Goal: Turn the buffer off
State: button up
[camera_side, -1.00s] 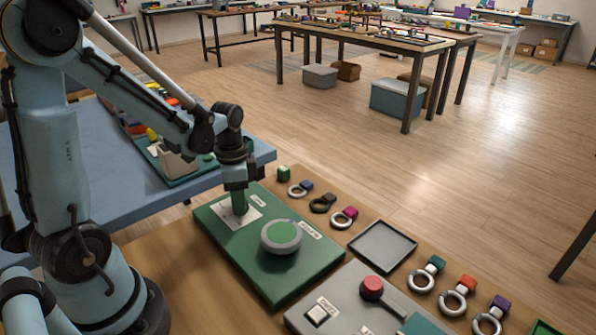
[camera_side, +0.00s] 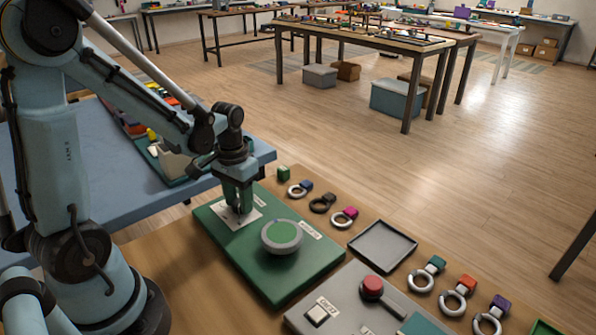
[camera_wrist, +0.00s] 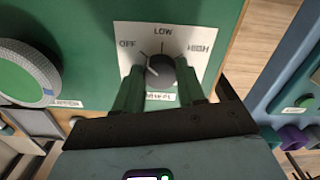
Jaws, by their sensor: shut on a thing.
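The buffer is a green box (camera_side: 275,283) with a round grey-rimmed green wheel (camera_side: 281,237) on top; part of the wheel (camera_wrist: 25,78) also shows in the wrist view. A dark knob (camera_wrist: 162,69) sits on a white plate marked OFF, LOW and HIGH. A small light mark on the knob faces left, roughly toward the OFF side; its exact setting is hard to read. My gripper (camera_wrist: 160,86) is shut on the knob, one green finger on each side. In the side view my gripper (camera_side: 240,208) points down at the plate and hides the knob.
An empty dark tray (camera_side: 383,247) lies right of the buffer. A grey panel with a red knob (camera_side: 372,287) and a white button (camera_side: 317,313) is in front. Several rings with coloured tags line the board's far edge. A small green block (camera_side: 283,174) stands behind.

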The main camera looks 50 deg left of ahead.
jog(key=shift+n, duration=0.3)
jog(key=o, duration=1.1)
jog(key=shift+c, duration=0.2)
jog(key=shift+r, duration=0.15)
notch_tip(320, 180, up, 12)
dwell(0.3)
notch_tip(320, 180, up, 7)
dwell(0.6)
jog(key=s+d+f+m+t, duration=0.1)
jog(key=d+f+m+t, duration=0.2)
jog(key=d+f+t, duration=0.4)
jog(key=d+f, duration=0.1)
jog(key=d, duration=0.2)
jog(key=shift+s+d+f, duration=0.15)
jog(key=shift+d+f, duration=0.05)
